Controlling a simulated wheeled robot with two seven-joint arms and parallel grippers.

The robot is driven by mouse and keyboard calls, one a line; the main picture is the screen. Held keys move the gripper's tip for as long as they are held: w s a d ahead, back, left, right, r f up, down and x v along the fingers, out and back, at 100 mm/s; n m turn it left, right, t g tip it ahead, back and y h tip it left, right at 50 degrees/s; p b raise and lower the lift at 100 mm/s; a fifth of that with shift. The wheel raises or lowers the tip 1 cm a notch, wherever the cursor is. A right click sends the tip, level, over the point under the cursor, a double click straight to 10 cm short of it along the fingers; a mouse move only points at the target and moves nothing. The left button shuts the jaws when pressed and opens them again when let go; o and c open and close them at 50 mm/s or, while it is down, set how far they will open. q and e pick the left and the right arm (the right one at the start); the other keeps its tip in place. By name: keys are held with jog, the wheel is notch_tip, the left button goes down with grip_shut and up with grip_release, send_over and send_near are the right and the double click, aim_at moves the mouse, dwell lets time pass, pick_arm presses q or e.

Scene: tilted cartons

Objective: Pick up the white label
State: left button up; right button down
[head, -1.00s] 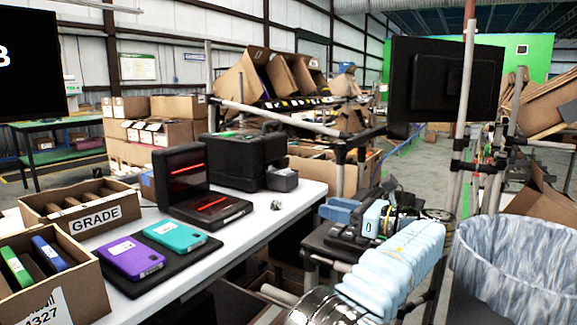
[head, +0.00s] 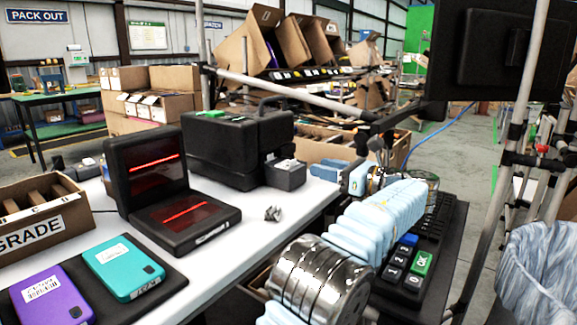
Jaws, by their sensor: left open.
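A small white label (head: 287,164) seems to show on top of a small grey box (head: 285,176), beside the black case on the white table; it is tiny and I cannot tell if it is loose. My left gripper (head: 343,174) is at the end of my arm with the pale blue ribbed sleeve. Its two pale blue fingers stand apart, with nothing seen between them. It is to the right of the grey box, apart from it in the picture. My right gripper is not in view.
A small crumpled grey piece (head: 273,213) lies near the table edge. An open black device with red lines (head: 185,212), a black case (head: 240,150) and purple (head: 50,298) and teal (head: 123,268) phones occupy the table (head: 225,255). A keypad (head: 408,268) and bin (head: 540,275) are right.

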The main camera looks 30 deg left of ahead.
aim_at(294, 160)
pick_arm(q)
jog(key=a, duration=0.7)
jog(key=shift+w+r, duration=0.1)
jog(key=shift+c, duration=0.4)
jog(key=c, duration=0.6)
